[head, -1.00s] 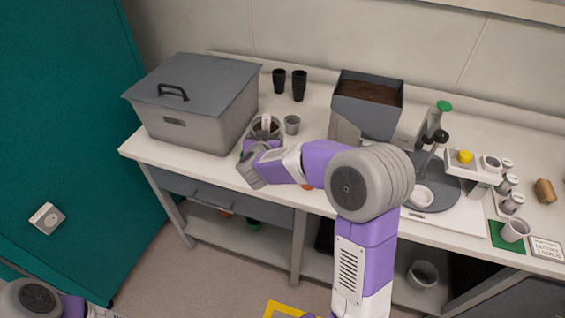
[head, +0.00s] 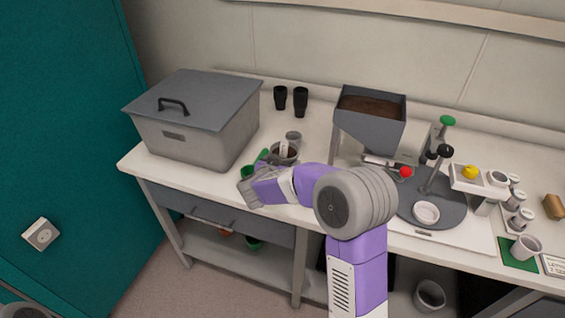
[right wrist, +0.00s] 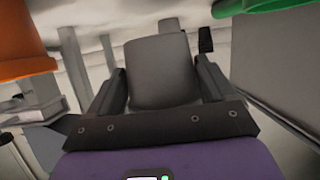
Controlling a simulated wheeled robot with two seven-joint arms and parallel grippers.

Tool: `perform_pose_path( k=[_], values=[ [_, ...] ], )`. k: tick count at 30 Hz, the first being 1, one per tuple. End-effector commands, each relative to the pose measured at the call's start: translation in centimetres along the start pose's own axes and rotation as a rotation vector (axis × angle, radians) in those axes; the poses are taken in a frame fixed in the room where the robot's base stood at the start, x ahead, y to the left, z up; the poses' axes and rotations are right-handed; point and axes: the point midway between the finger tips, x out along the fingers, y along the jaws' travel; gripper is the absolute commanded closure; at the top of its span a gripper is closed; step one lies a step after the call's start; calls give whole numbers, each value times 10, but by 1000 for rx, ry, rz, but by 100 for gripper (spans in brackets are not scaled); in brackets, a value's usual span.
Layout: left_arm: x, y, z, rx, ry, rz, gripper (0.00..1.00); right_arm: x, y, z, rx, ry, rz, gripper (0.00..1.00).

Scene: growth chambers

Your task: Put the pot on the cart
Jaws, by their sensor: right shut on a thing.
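My right gripper (head: 280,164) is shut on a grey pot (head: 284,152) with dark contents and a pale upright piece in it. The pot is at the bench's front, right of the lidded bin. In the right wrist view the grey pot (right wrist: 160,72) fills the space between the two fingers (right wrist: 160,95). My arm hides its lower part in the head view, so I cannot tell whether it touches the bench. I see no cart.
A lidded grey bin (head: 190,135) stands left on the bench. A grey cup (head: 293,138) is close behind the held pot, and a green pot (head: 247,171) is left of it. Black cups (head: 300,102) stand behind. A soil hopper (head: 368,125) is to the right.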

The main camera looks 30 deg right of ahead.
Motion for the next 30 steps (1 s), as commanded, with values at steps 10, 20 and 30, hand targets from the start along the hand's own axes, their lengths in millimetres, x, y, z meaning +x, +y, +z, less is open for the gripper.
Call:
perform_pose_path(
  k=[10, 20, 30],
  values=[
    [12, -4, -1, 0, 0, 0, 100, 16, 0, 39, 0, 3, 0, 58],
    [12, -4, -1, 0, 0, 0, 100, 17, 0, 39, 1, 3, 0, 58],
    [12, -4, -1, 0, 0, 0, 100, 18, 0, 43, 1, 1, 0, 0]
  ],
)
